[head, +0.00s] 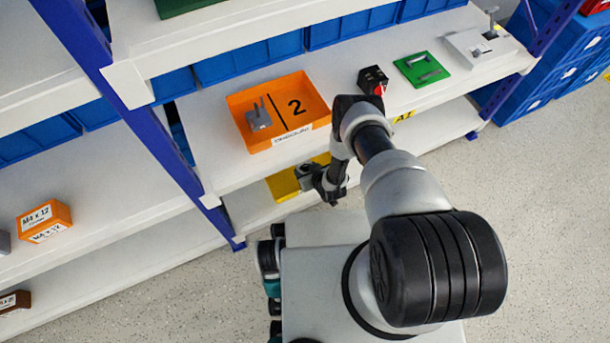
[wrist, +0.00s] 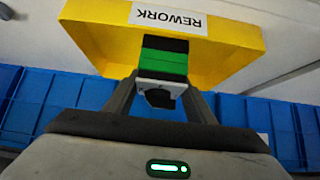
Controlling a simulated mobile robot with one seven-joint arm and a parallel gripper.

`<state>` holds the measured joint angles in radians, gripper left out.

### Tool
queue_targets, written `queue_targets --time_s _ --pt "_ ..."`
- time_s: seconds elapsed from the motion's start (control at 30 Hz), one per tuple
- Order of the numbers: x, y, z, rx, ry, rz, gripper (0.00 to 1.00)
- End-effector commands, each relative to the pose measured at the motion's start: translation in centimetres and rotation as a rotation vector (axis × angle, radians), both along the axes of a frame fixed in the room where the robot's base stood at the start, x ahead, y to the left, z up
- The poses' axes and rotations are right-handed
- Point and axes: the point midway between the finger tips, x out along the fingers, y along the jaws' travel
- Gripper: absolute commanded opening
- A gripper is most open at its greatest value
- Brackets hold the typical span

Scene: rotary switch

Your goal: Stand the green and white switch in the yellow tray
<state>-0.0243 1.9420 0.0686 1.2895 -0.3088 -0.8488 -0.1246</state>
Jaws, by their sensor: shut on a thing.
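The yellow tray (wrist: 225,65), with a white REWORK label that reads upside down, fills the top of the wrist view. In the head view the yellow tray (head: 283,187) shows on the lower shelf, partly hidden by the shelf above and my arm. My gripper (wrist: 160,90) is shut on the green and white switch (wrist: 163,65), with a finger on each side of it. The switch shows green, black and white bands and overlaps the tray in the wrist view; I cannot tell whether they touch. In the head view my gripper (head: 308,177) is beside the tray.
The upper shelf holds an orange tray (head: 239,105) marked 2 with a grey part (head: 259,119), a black box with a red knob (head: 373,79), and a green plate (head: 421,69). Its front edge overhangs the yellow tray. A blue upright (head: 130,100) stands left. Blue bins line the back.

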Motion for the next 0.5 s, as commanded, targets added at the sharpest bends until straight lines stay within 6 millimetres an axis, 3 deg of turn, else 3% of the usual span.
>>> queue_targets --time_s 0.33,0.5 --pt "0.0 0.0 -4.0 0.0 -0.002 0.001 0.18" --pt "0.1 0.0 -4.1 0.0 -0.002 0.001 0.18"
